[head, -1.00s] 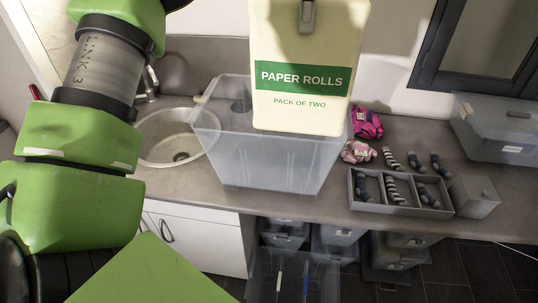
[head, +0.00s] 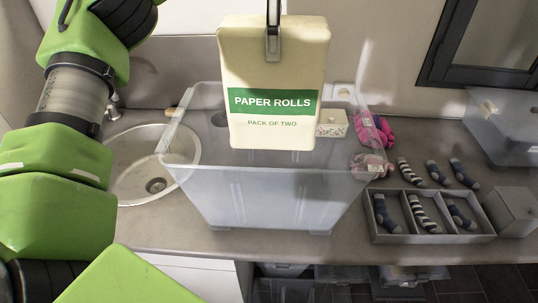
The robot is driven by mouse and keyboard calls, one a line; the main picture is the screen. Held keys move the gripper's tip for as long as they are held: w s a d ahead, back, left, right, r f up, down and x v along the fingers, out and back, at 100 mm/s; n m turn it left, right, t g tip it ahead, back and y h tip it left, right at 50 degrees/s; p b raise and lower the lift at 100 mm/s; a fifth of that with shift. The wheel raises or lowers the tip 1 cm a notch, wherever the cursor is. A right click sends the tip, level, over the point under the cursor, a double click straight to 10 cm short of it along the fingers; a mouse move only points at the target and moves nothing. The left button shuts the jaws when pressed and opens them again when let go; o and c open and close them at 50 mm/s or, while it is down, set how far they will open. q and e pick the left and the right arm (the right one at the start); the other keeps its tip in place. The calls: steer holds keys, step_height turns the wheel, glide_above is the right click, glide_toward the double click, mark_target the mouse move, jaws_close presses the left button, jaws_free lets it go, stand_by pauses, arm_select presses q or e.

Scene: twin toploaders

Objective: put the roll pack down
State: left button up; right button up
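My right gripper is not in view.
A round sink (head: 140,185) lies left of the bin. A small patterned box (head: 332,123) shows behind the pack.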

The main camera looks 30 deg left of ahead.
mark_target(273, 108)
arm_select(q)
step_height(273, 108, down, 17)
steer(key=shift+a+r+p, duration=0.1)
steer(key=shift+p, duration=0.4)
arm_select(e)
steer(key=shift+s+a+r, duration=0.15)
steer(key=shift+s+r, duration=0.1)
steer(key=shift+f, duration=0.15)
arm_select(q)
steer(key=o, duration=2)
steer(key=shift+c, duration=0.2)
steer(key=shift+o, duration=0.3)
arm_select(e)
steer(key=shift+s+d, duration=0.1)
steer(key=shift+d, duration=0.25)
